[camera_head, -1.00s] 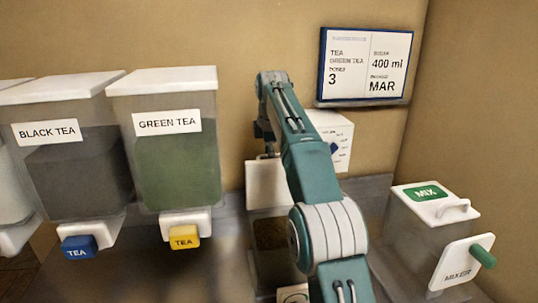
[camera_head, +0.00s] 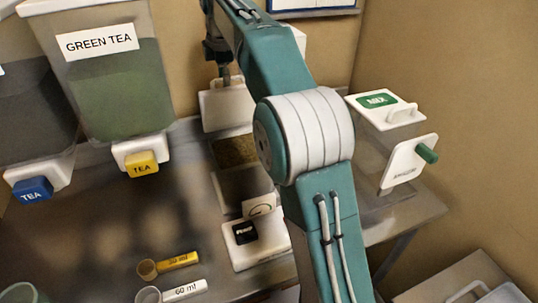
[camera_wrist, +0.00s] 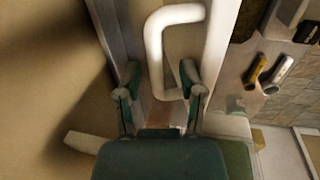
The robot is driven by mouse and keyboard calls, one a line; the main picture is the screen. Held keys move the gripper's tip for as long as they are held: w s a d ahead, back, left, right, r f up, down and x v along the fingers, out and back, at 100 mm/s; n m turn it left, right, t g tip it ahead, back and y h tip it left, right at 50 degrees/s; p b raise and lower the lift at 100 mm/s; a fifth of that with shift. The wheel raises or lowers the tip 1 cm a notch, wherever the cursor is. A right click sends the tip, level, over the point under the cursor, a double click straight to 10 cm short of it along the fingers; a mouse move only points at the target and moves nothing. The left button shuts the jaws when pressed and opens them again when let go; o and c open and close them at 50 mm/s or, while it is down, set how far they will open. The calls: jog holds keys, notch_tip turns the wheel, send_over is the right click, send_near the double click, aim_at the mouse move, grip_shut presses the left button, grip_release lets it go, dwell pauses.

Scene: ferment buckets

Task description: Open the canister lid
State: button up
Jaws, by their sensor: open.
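The canister (camera_head: 238,152) stands on the counter beneath my gripper. It is clear with brown contents and has a white lid (camera_head: 222,106). In the wrist view a white loop handle (camera_wrist: 154,50) rises from the pale lid, its end between my fingertips. My gripper (camera_wrist: 159,78) is open, with a dark green finger on each side of the handle. I cannot tell whether either finger touches it. In the head view my gripper (camera_head: 222,68) points down over the lid, and my arm partly hides the right side.
The green tea dispenser (camera_head: 104,88) stands left of the canister. A mixer box (camera_head: 387,112) with a handled lid is at the right. A white device (camera_head: 256,240) stands before the canister. Yellow (camera_head: 177,261) and white scoops (camera_head: 184,290) lie on the counter.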

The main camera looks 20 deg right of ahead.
aim_at(233, 101)
jog(key=s, duration=0.2)
jog(key=s+f, duration=0.1)
jog(key=s, duration=0.2)
jog(key=s+f, duration=0.1)
jog(key=s, duration=0.1)
jog(key=shift+s+f, duration=0.2)
jog(key=shift+s, duration=0.05)
jog(key=s+f, duration=0.6)
jog(key=f, duration=0.1)
notch_tip(233, 101, up, 10)
jog(key=s, duration=0.2)
jog(key=s+d+f+m+t, duration=0.1)
jog(key=s+f+m+t, duration=0.1)
jog(key=s+m, duration=0.8)
jog(key=shift+s+f, duration=0.6)
jog(key=shift+s, duration=0.95)
